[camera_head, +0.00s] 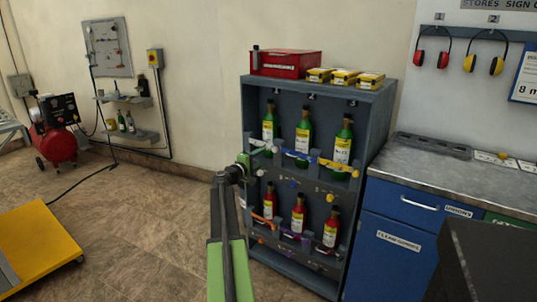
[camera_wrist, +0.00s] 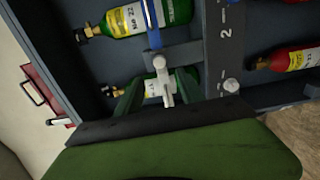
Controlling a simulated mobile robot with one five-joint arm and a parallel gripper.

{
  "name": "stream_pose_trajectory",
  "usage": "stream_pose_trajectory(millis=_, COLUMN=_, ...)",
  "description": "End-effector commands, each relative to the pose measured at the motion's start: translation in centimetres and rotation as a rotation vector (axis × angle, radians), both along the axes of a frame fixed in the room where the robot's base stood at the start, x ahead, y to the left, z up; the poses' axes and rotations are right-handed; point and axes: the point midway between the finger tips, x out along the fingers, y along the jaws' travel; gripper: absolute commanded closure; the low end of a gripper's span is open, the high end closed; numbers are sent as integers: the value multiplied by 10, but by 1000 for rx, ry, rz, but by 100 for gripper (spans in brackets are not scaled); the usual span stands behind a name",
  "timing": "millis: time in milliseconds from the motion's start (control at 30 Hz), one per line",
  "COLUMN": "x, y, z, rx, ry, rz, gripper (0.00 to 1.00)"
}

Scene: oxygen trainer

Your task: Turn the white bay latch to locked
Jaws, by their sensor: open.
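The white bay latch (camera_head: 261,146) is on the upper left bay of the grey-blue bottle rack (camera_head: 374,120), across the lower part of a green bottle (camera_head: 269,124). In the wrist view the white latch (camera_wrist: 163,84) shows a knob and a handle, between the two fingers of my gripper (camera_wrist: 160,92). The fingers are open, with gaps on either side of the latch. In the head view my gripper (camera_head: 243,163) is at the rack's left front edge, just beside the latch, partly hiding it.
A blue latch (camera_head: 303,155) and a yellow latch (camera_head: 340,166) cross the neighbouring green bottles. Red bottles (camera_head: 298,216) stand in the lower row. A red toolbox (camera_head: 286,63) sits on top. A blue cabinet (camera_head: 395,245) stands close at right; open floor (camera_head: 130,220) lies left.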

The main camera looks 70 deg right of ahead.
Motion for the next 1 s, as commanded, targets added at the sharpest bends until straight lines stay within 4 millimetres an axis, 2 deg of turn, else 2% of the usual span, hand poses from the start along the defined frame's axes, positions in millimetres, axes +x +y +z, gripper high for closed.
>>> stream_pose_trajectory(millis=33, x=2, y=18, z=0, rx=0, ry=0, rz=1, gripper=54)
stream_pose_trajectory(millis=100, x=8, y=36, z=0, rx=0, ry=0, rz=2, gripper=54)
stream_pose_trajectory(millis=200, x=15, y=58, z=0, rx=0, ry=0, rz=3, gripper=54)
stream_pose_trajectory(millis=333, x=22, y=78, z=0, rx=0, ry=0, rz=2, gripper=54)
stream_pose_trajectory(millis=500, x=25, y=88, z=0, rx=0, ry=1, rz=-1, gripper=54)
stream_pose_trajectory(millis=1000, x=28, y=89, z=0, rx=0, ry=0, rz=3, gripper=54)
